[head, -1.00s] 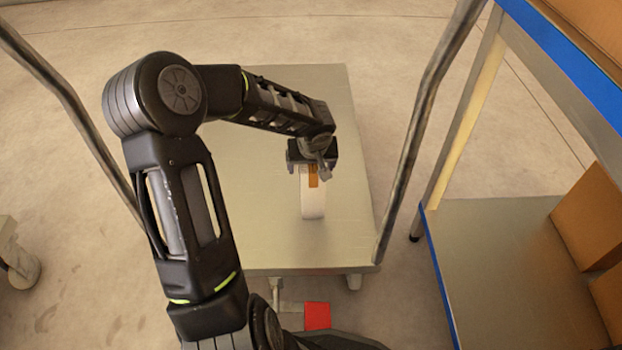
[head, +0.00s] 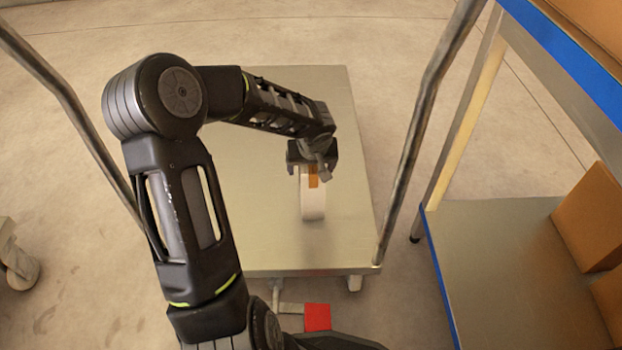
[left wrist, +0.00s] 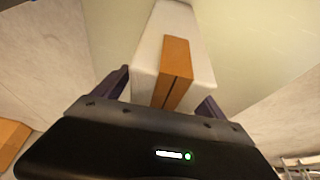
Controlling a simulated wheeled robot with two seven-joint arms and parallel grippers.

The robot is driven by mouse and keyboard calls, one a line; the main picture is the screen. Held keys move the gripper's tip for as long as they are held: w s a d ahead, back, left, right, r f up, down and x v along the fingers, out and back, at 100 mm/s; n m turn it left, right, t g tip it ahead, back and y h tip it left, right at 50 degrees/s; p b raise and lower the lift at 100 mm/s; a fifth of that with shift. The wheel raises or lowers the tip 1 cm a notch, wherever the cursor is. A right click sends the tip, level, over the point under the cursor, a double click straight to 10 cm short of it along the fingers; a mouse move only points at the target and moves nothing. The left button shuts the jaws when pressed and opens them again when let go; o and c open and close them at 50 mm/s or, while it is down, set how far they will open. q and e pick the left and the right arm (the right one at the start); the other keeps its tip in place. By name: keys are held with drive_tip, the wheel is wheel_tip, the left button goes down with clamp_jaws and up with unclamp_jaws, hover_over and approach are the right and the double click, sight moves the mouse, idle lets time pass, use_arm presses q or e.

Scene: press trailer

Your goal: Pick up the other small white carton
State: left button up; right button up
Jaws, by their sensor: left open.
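A small white carton (head: 313,204) with a brown tape strip stands on the flat metal bed of the trailer (head: 270,235), right of the bed's middle. My left gripper (head: 312,169) is above its far end, pointing down. In the left wrist view the carton (left wrist: 201,62) lies between the two dark fingers of my left gripper (left wrist: 165,95), which are open, one on each side. I cannot tell whether either finger touches it. The gripper hides part of the carton in the head view. My right gripper is not in view.
Metal handle posts of the trailer rise at left (head: 75,110) and right (head: 425,110). A blue-edged shelf unit (head: 490,255) stands at the right with brown boxes (head: 590,215) on it. The bed around the carton is clear.

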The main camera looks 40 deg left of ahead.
use_arm(q)
drive_tip(key=shift+f, duration=0.15)
drive_tip(key=shift+c, duration=0.2)
idle(0.3)
clamp_jaws()
idle(0.7)
drive_tip(key=shift+w, duration=0.1)
